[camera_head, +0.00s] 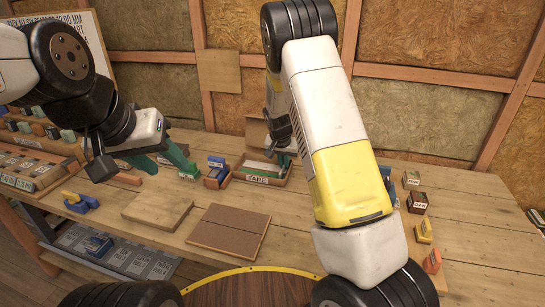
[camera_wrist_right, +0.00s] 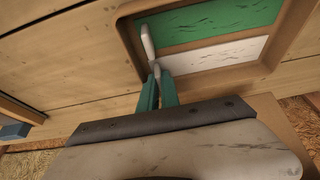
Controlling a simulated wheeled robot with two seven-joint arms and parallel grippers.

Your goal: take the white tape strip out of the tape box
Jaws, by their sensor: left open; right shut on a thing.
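The tape box (camera_head: 257,180) is a brown open box labelled TAPE near the middle of the bench. In the right wrist view, a white tape strip (camera_wrist_right: 220,55) lies in it beside a green strip (camera_wrist_right: 215,22). My right gripper (camera_head: 283,158) reaches into the box from the right. Its fingers (camera_wrist_right: 154,66) are shut at the left end of the white strip, which still lies along the box floor. The exact contact is partly hidden by the fingers. My left gripper (camera_head: 170,164) is open, left of the box, above the bench.
A small box with blue items (camera_head: 216,172) stands just left of the tape box. Small labelled boxes (camera_head: 417,202) stand at right. A stepped rack (camera_head: 35,160) is at far left.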

